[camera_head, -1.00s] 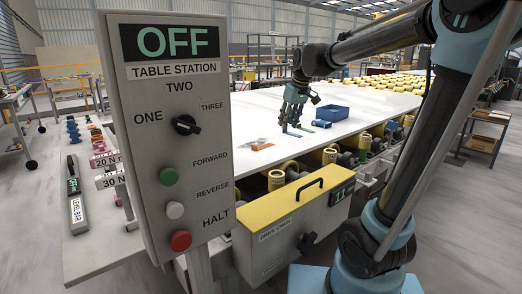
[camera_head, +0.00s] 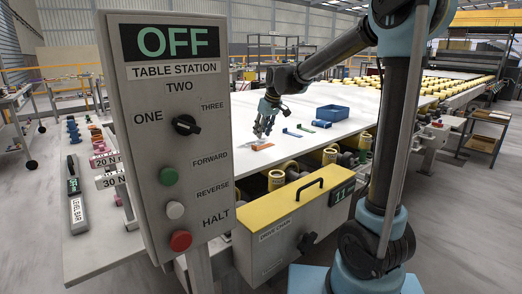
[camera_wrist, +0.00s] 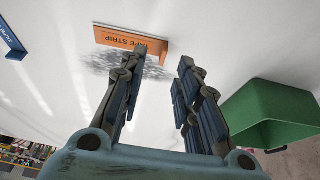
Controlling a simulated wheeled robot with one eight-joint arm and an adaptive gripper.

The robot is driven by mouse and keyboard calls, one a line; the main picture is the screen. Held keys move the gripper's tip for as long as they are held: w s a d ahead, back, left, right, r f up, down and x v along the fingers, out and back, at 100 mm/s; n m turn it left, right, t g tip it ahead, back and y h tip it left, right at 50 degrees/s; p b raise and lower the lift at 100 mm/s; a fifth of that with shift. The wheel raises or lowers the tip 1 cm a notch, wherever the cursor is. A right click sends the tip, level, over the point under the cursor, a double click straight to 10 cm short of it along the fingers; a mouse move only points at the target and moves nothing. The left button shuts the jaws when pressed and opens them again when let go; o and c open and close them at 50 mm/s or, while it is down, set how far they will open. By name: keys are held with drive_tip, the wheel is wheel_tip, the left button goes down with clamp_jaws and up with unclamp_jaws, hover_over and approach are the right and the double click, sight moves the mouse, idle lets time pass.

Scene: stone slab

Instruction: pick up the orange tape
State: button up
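The orange tape (camera_head: 262,146) lies flat on the white slab (camera_head: 350,95). In the wrist view it shows as an orange strip (camera_wrist: 130,41) lettered "TAPE STRIP", just beyond the fingertips. My gripper (camera_head: 263,128) points down close above the tape in the head view. In the wrist view my gripper (camera_wrist: 157,68) is open, with a clear gap between its two fingers and nothing in it. The tape is not between the fingers. The exact height above the slab is hard to tell.
The wrist view shows a blue labelled piece (camera_wrist: 11,41) and a large green object (camera_wrist: 265,112). A control box (camera_head: 180,150) stands in the foreground.

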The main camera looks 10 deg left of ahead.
drive_tip(key=shift+x, duration=1.5)
drive_tip(key=shift+a+x, duration=0.15)
drive_tip(key=shift+x, duration=1.15)
drive_tip(key=shift+a+x, duration=0.15)
drive_tip(key=shift+x, duration=1.15)
drive_tip(key=shift+s, duration=0.2)
drive_tip(key=shift+r, duration=0.1)
clamp_jaws()
